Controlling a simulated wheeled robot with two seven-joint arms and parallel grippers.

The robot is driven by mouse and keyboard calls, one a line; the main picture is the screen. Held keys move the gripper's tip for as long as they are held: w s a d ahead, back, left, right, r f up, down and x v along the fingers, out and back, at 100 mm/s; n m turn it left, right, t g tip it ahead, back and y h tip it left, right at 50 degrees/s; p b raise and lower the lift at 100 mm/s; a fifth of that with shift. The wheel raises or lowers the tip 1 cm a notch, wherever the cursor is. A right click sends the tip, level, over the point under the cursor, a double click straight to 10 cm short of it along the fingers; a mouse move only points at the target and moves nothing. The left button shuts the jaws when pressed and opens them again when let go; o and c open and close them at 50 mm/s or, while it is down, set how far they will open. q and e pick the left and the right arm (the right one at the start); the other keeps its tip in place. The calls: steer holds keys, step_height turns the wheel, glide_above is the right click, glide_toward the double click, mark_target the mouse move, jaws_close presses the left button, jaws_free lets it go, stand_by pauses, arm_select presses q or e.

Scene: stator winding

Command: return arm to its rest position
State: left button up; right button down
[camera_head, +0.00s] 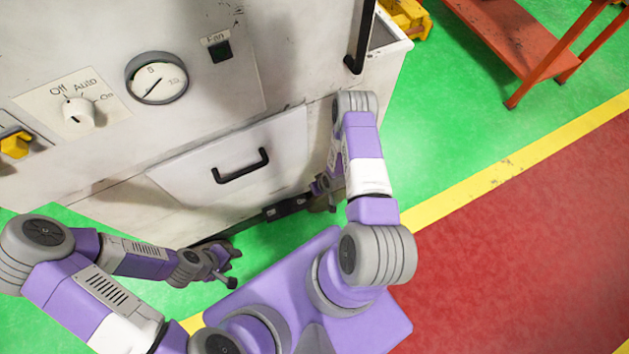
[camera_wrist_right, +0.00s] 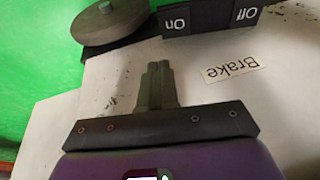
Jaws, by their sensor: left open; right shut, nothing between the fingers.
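My left arm comes in from the left of the head view. Its gripper (camera_head: 231,267) is open and empty, low in front of the white cabinet (camera_head: 200,190). My right arm rises from my base and bends down at the cabinet's right corner. In the head view the right gripper is mostly hidden behind the arm. In the right wrist view the right gripper (camera_wrist_right: 157,85) has its fingers together with nothing between them. They are close to a black On/Off switch (camera_wrist_right: 210,16), apart from it in the picture. A "Brake" label (camera_wrist_right: 234,70) is beside the switch.
The cabinet has a drawer handle (camera_head: 240,166), a dial gauge (camera_head: 157,78), a rotary knob (camera_head: 78,112) and a fan switch (camera_head: 219,50). A grey round disc (camera_wrist_right: 110,20) is near the right gripper. An orange table (camera_head: 520,35) stands at upper right. Open floor lies to the right.

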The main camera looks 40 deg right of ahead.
stand_by(0.6)
steer(key=s+a+r+g+y, duration=0.1)
steer(key=s+a+r, duration=0.3)
steer(key=a+r, duration=0.4)
steer(key=s+a+r+g+y, duration=0.2)
steer(key=s+a+r, duration=0.3)
steer(key=a+r, duration=0.4)
steer(key=shift+a+r, duration=0.25)
steer(key=shift+a, duration=0.4)
